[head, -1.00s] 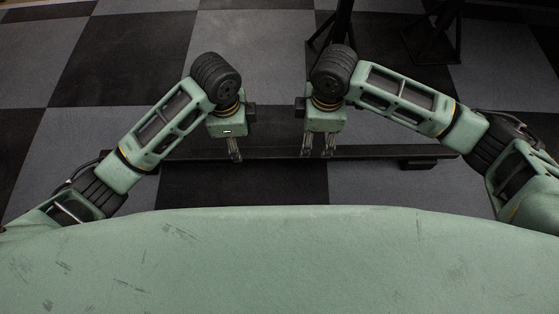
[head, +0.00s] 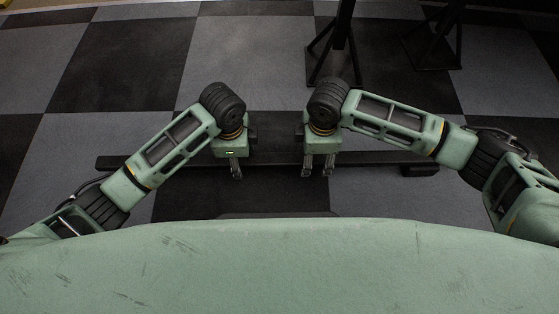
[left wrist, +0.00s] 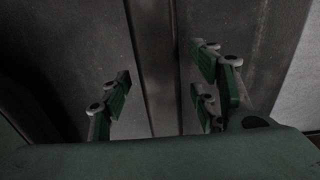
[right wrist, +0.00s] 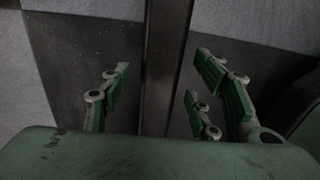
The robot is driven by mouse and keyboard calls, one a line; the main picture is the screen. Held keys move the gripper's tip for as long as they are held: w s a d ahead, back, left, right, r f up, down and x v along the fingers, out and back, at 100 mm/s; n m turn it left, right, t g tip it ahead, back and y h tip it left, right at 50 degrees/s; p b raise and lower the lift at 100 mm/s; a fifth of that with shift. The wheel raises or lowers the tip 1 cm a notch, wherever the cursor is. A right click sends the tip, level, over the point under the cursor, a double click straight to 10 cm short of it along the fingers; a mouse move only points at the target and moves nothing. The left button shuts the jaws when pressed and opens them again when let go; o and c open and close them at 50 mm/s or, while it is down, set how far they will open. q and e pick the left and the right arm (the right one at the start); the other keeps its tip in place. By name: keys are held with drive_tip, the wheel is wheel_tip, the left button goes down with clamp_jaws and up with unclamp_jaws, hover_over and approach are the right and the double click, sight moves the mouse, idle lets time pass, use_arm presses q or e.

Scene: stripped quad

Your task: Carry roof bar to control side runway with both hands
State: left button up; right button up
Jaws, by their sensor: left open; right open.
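A long, thin dark bar (head: 275,159), which looks like the roof bar, runs sideways across the head view beyond my body. My left gripper (head: 236,171) and right gripper (head: 318,170) are both open at its middle stretch, pointing down. In the left wrist view the bar (left wrist: 152,60) passes between the open fingers with gaps on both sides. In the right wrist view the bar (right wrist: 165,55) likewise lies between the open fingers, apart from them. I cannot tell its height above the floor. I cannot identify the control side runway.
The floor (head: 230,60) is dark and grey checkered tiles. Two black stands rise beyond the bar, one near the middle (head: 340,40) and one farther right (head: 437,45). A small dark block (head: 420,170) shows by the bar's right part. Floor at upper left is clear.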

use_arm(q)
drive_tip(key=shift+f, duration=0.8)
use_arm(e)
drive_tip(key=shift+f, duration=0.8)
use_arm(q)
drive_tip(key=shift+c, duration=0.2)
use_arm(e)
drive_tip(key=shift+c, duration=0.3)
use_arm(q)
clamp_jaws()
use_arm(e)
clamp_jaws()
use_arm(q)
drive_tip(key=shift+r, duration=0.1)
use_arm(e)
drive_tip(key=shift+r, duration=0.1)
